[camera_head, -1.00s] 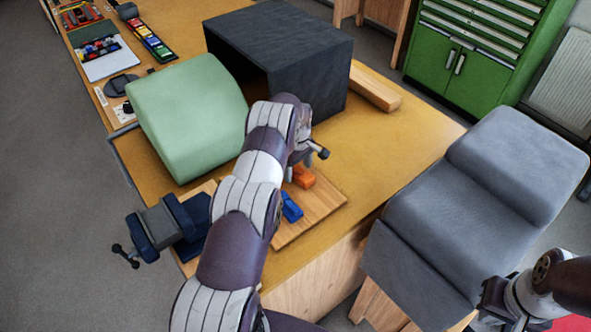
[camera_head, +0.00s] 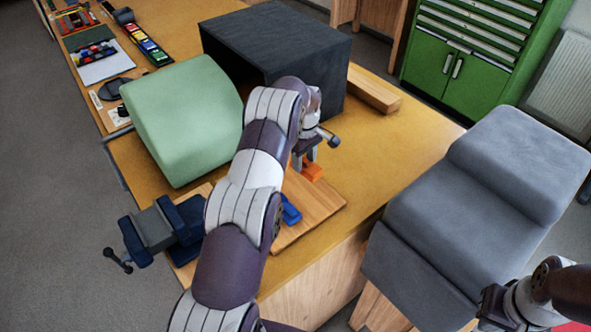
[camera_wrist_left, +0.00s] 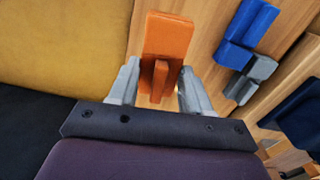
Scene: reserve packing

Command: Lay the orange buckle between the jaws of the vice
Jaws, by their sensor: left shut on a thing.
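The orange buckle (camera_head: 313,172) is at the wooden board (camera_head: 322,205) on the bench. In the left wrist view the buckle (camera_wrist_left: 168,38) lies between the two pale fingers of my left gripper (camera_wrist_left: 158,80). My left gripper (camera_head: 305,158) is shut on it, fingers pointing down. I cannot tell whether the buckle is clear of the board. The dark blue and grey vice (camera_head: 160,228) is at the bench's left front edge, left of my arm, which hides part of the front. My right gripper (camera_head: 490,303) is at the lower right, away from the bench; its jaws are unclear.
A blue piece (camera_head: 291,212) lies on the board near the buckle. A green cushion-like block (camera_head: 185,120) and a dark open-sided box (camera_head: 285,50) stand behind. A wooden bar (camera_head: 374,90) lies beside the box. A grey padded seat (camera_head: 450,215) stands right of the bench.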

